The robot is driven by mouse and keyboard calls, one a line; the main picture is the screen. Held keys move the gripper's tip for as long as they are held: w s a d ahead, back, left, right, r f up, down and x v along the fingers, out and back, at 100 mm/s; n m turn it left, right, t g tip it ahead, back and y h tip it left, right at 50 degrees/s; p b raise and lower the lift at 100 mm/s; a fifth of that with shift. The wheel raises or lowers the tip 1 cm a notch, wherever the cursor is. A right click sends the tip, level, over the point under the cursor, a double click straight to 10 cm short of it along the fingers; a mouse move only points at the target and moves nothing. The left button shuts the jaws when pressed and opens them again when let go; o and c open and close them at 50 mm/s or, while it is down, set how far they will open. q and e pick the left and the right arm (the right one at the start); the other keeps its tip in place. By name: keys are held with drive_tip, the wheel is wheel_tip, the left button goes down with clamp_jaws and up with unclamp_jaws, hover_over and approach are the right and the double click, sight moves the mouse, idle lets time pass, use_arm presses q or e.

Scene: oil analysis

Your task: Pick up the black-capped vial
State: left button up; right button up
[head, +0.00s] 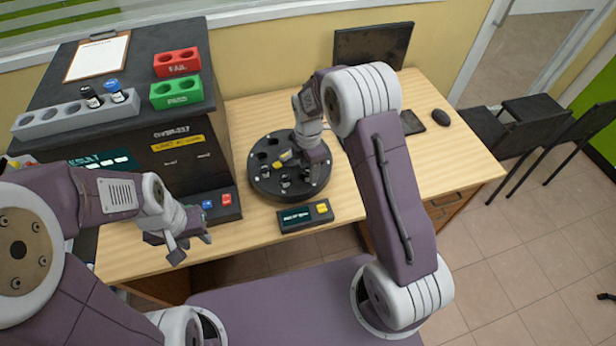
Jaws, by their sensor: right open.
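A black-capped vial (91,97) stands upright in the grey rack (62,122) on top of the dark analyzer at the left. A blue-capped vial (115,91) stands just to its right in the same rack. My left gripper (190,248) is open and empty in front of the analyzer, low and well apart from the rack. My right gripper (298,170) is open over the round black carousel (262,186). It partly hides the carousel, and small dark and yellow details beside its fingers are too small to make out.
The analyzer (185,160) carries a red FAIL block (177,63), a green PASS block (177,92) and a clipboard (98,57). A small control box (305,216) with a yellow button sits before the carousel. A monitor (373,44) stands behind.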

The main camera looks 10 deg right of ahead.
drive_tip(key=shift+f, duration=0.7)
drive_tip(key=shift+w+f, duration=0.3)
drive_tip(key=shift+f, duration=0.05)
drive_tip(key=shift+s+r, duration=0.1)
clamp_jaws()
wheel_tip(320, 180, up, 4)
drive_tip(key=shift+d+r, duration=0.1)
drive_tip(key=shift+r, duration=0.1)
drive_tip(key=s+d+r, duration=0.6)
drive_tip(key=s+d, duration=0.2)
drive_tip(key=shift+d+r+b, duration=0.15)
drive_tip(key=shift+r+b, duration=0.15)
